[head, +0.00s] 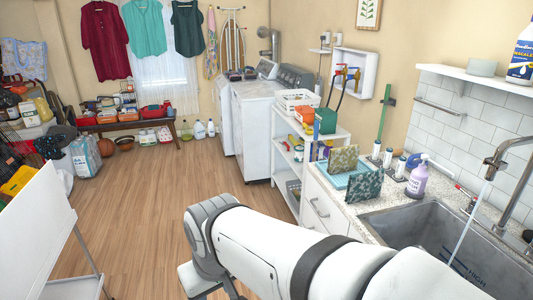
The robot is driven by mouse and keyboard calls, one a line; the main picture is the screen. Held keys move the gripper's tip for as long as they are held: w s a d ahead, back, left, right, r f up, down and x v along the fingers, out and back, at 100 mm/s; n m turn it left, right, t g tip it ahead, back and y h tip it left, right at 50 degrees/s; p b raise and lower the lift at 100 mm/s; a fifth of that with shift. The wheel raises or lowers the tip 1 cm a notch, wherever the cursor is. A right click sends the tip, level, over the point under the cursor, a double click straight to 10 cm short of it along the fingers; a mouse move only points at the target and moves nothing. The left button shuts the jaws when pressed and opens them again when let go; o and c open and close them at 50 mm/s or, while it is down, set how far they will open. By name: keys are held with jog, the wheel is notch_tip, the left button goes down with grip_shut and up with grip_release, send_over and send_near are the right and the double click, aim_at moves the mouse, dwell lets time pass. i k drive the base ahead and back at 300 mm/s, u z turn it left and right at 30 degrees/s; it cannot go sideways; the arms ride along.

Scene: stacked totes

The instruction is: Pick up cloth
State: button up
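Two flat patterned pieces stand upright on the counter to the left of the sink. One is olive-yellow (344,160), and the other is dark green and mottled (363,187). They look like folded cloths or sponges; I cannot tell which is the cloth. A light blue flat item (338,180) lies around and behind them. My white arm crosses the lower middle of the view and bends down near the floor.
The grey sink (420,225) has a running faucet (497,160). A white shelf cart (290,150) and washers (255,125) stand beyond. A white panel (38,225) is at left. The middle wood floor is clear.

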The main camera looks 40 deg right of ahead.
aim_at(344, 159)
jog(key=i, duration=2.7)
jog(key=z, duration=3)
jog(key=i, duration=1)
jog(key=z, duration=0.1)
